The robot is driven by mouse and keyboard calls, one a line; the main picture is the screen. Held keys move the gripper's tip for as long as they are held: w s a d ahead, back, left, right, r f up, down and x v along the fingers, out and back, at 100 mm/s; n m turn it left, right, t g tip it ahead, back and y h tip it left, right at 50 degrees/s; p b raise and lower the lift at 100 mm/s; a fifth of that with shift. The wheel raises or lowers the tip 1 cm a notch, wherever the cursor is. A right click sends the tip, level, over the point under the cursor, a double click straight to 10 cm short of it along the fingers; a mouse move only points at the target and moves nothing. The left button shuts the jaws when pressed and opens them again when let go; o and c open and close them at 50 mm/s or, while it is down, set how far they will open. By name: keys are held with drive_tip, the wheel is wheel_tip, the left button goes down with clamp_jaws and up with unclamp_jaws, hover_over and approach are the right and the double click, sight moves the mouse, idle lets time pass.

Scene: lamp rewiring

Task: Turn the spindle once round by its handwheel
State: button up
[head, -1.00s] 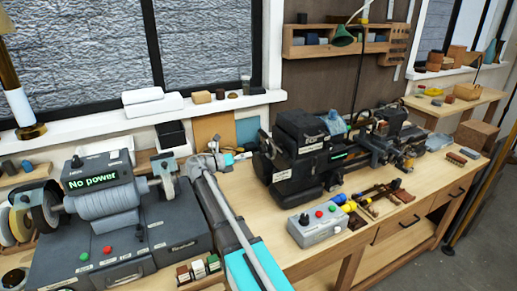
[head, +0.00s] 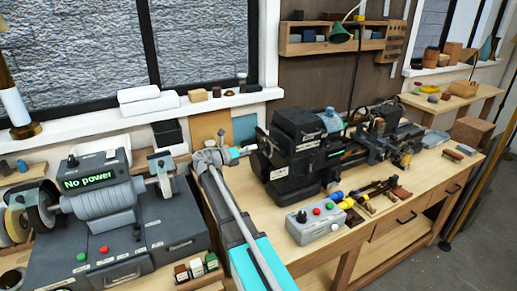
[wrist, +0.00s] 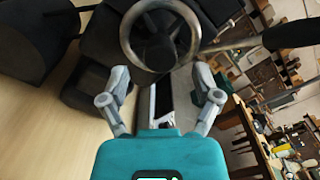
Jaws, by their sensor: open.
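The handwheel (wrist: 160,35) is a round metal rim with a dark hub, at the top middle of the wrist view. It sits on the end of the dark lathe headstock (head: 298,150), which stands on the bench in the head view. My gripper (wrist: 160,85) is open and empty. Its two grey fingers are spread wide, to the left and right below the wheel in the wrist view. In the head view my gripper (head: 243,152) is close to the headstock's left end. I cannot tell whether a finger touches the wheel. The spindle itself is not clear in view.
A grinder (head: 105,200) marked "No power" stands left of my arm. A button box (head: 315,224) and small tools lie in front of the lathe. Bare bench shows between.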

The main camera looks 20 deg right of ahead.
sight(259, 147)
drive_tip(key=shift+d, duration=1.95)
drive_tip(key=shift+c, duration=0.3)
clamp_jaws()
